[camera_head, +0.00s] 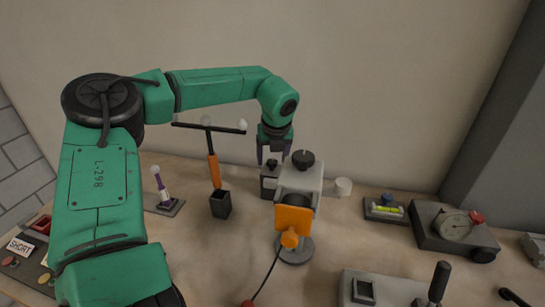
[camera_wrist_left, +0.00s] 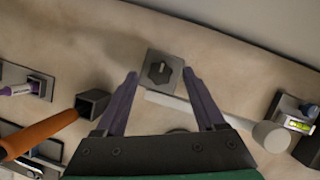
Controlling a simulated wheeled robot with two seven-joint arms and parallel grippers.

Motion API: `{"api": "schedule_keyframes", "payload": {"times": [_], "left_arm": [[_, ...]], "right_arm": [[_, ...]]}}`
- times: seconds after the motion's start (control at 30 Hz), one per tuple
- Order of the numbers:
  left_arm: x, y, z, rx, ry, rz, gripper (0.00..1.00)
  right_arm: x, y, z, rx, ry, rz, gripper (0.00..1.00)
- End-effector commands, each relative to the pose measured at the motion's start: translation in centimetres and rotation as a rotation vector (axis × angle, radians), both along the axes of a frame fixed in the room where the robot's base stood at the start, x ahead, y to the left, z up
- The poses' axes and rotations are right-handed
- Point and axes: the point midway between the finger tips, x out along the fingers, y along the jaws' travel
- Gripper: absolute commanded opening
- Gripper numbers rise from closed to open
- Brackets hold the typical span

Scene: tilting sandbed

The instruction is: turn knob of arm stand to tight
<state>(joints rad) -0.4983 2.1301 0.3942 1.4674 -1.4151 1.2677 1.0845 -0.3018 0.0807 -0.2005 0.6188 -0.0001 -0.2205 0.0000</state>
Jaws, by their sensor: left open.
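The arm stand appears to be the small grey block (camera_head: 269,187) with a dark knob (camera_head: 272,163) on top, behind a taller grey device. In the left wrist view, its square grey top (camera_wrist_left: 172,58) carries a black lobed knob (camera_wrist_left: 160,71) with a pale mark. A pale rod (camera_wrist_left: 205,112) runs from beside the block to a white cylinder end (camera_wrist_left: 271,136). My left gripper (camera_head: 273,154) points down over the knob, open, with purple fingers. In the left wrist view, the knob lies between the fingertips (camera_wrist_left: 161,73), with gaps both sides; contact is not visible. My right gripper is not in view.
A grey device (camera_head: 302,178) with a black top knob and orange front part (camera_head: 293,219) stands close in front. An orange-handled tool (camera_head: 214,170) stands in a dark holder (camera_head: 220,205) to the left. A gauge box (camera_head: 430,232) sits at right. The wall is behind.

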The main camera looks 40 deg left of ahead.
Motion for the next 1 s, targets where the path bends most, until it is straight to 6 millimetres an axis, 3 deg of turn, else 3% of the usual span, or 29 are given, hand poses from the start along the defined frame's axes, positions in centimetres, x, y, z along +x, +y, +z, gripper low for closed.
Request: {"api": "schedule_keyframes", "payload": {"times": [0.3, 0.37, 0.5, 0.7, 1.0], "left_arm": [[0.2, 0.2, -0.7, -0.001, -0.002, 0.000, 0.71], [0.2, 0.2, -0.7, -0.001, -0.002, 0.000, 0.52], [0.2, 0.2, -0.7, 0.000, -0.002, 0.001, 0.00], [0.2, 0.3, -0.9, -0.001, -0.003, -0.042, 0.00], [0.0, 0.5, -0.7, -0.003, -0.004, -0.366, 0.00]], "right_arm": [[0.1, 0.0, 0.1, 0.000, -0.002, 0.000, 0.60], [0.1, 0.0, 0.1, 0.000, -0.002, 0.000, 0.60], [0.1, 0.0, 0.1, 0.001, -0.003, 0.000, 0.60], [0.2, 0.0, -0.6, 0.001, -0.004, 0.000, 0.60], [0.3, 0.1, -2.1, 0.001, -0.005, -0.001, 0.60]]}}
